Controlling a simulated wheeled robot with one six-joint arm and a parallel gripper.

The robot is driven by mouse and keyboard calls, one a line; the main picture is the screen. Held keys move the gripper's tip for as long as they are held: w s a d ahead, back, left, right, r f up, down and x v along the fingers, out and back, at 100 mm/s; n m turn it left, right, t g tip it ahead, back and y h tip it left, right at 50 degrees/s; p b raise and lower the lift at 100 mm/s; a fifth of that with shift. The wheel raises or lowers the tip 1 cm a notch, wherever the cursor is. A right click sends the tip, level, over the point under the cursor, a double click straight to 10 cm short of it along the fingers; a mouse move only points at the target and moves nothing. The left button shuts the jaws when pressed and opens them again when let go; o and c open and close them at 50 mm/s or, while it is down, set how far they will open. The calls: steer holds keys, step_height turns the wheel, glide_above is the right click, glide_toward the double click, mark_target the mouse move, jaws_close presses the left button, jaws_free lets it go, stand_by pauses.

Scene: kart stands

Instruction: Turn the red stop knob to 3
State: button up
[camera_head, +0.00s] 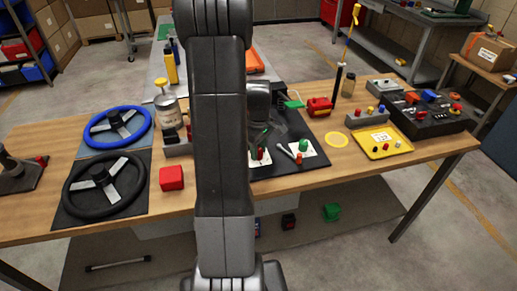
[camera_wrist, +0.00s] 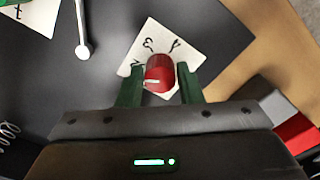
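The red stop knob (camera_wrist: 159,74) stands on a white card (camera_wrist: 172,48) on a dark panel (camera_wrist: 100,75). Its pale pointer mark faces left in the wrist view. The card shows a 3 above the knob and another figure to the right, probably a 4; another mark at left is partly hidden. My gripper (camera_wrist: 159,87) has its green fingers on either side of the knob, apparently with narrow gaps. In the head view the knob (camera_head: 261,153) is small and partly covered by my gripper (camera_head: 257,147), below my arm.
A second card with a green knob (camera_head: 303,146) and a pale lever (camera_wrist: 82,45) are close by. A red box (camera_head: 171,178) and two steering wheels (camera_head: 104,186) are at left. A yellow tray (camera_head: 405,152) and black control box (camera_head: 437,117) are at right.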

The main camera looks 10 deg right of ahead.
steer(key=c, duration=0.5)
steer(key=shift+m, duration=0.3)
steer(key=m+b, duration=0.1)
steer(key=m, duration=0.4)
steer(key=shift+m+b, duration=0.3)
steer(key=m, duration=0.5)
steer(key=shift+b, duration=0.4)
steer(key=shift+m, duration=0.4)
steer(key=o, duration=1)
